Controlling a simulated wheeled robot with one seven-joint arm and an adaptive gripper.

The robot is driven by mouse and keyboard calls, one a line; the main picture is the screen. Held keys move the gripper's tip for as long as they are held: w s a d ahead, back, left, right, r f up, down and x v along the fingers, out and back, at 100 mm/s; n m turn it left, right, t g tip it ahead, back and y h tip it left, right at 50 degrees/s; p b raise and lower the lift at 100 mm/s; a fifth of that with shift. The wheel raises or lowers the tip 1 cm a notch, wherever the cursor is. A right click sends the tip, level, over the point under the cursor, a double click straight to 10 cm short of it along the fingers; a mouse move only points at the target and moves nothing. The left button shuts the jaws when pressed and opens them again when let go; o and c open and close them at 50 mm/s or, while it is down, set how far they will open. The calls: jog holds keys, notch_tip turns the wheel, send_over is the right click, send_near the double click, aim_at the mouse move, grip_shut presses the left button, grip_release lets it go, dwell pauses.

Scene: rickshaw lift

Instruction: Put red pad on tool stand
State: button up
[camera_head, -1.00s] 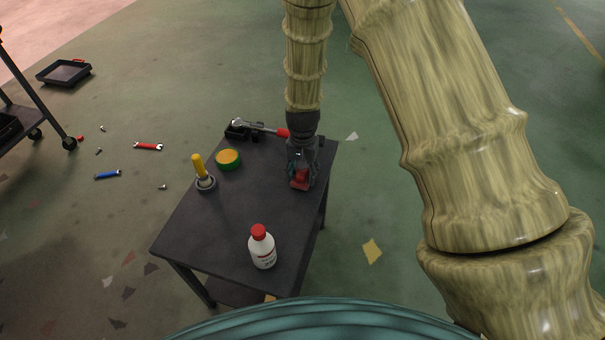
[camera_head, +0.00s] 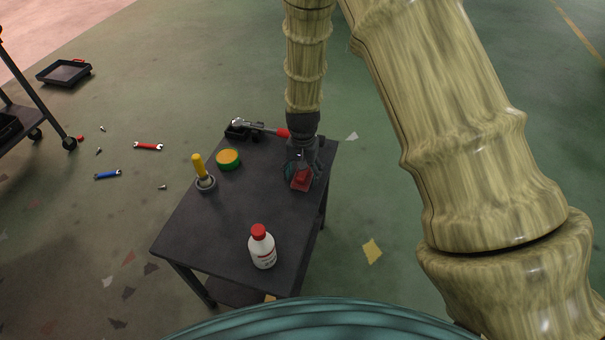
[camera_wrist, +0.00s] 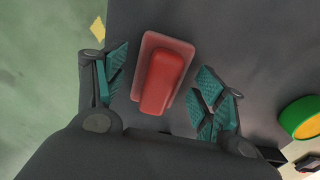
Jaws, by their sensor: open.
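The red pad (camera_wrist: 162,75) lies on the dark table, a flat pinkish-red base with a raised red block on top. In the wrist view it sits between the spread teal fingers of my gripper (camera_wrist: 160,92), with a gap on each side. In the head view the red pad (camera_head: 301,180) shows just below my gripper (camera_head: 302,168) near the table's right edge. My gripper is open and points down over it. The tool stand seems to be the black holder (camera_head: 238,132) at the table's back edge, with a red-handled tool (camera_head: 262,127) lying across it.
The table (camera_head: 220,230) also bears a white bottle with red cap (camera_head: 262,248), a green-yellow round tin (camera_head: 228,159) and a yellow-handled tool (camera_head: 201,172). The table's middle is clear. Wrenches, a tray (camera_head: 64,73) and a cart (camera_head: 30,105) are to the left.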

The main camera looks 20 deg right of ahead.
aim_at(303, 172)
notch_tip(303, 172, up, 12)
jog(key=p, duration=0.1)
dwell(0.5)
